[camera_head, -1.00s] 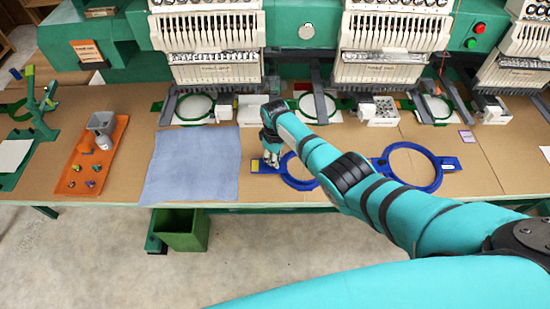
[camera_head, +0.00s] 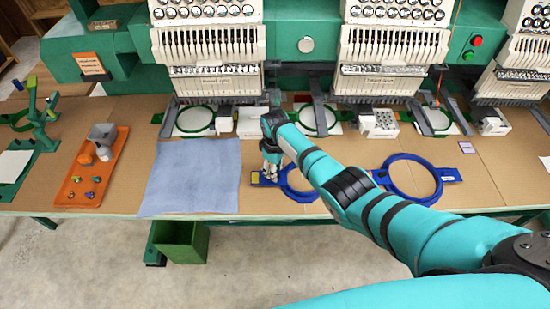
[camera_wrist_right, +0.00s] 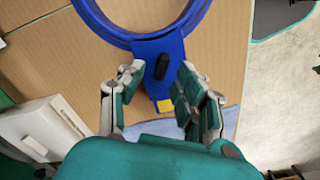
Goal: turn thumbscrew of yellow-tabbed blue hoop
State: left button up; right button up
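The yellow-tabbed blue hoop (camera_head: 291,192) lies flat on the table. Its yellow tab (camera_head: 255,178) points left, and my right arm covers part of its ring. In the right wrist view the hoop's ring (camera_wrist_right: 150,42) is at the top, with the dark thumbscrew (camera_wrist_right: 162,66) on its blue bracket and the yellow patch (camera_wrist_right: 165,105) below. My right gripper (camera_wrist_right: 160,72) is open, with one finger on each side of the bracket and thumbscrew; contact cannot be told. In the head view this gripper (camera_head: 270,178) is over the bracket. My left gripper is not in view.
A second blue hoop (camera_head: 388,190) lies right of my arm. A blue cloth (camera_head: 192,177) lies left of the gripper. An orange tray (camera_head: 78,187) with small parts is further left. Embroidery machines (camera_head: 210,50) stand behind. A green bin (camera_head: 181,241) is below the table's front edge.

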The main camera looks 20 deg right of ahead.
notch_tip(320, 180, up, 11)
dwell(0.4)
dwell(0.4)
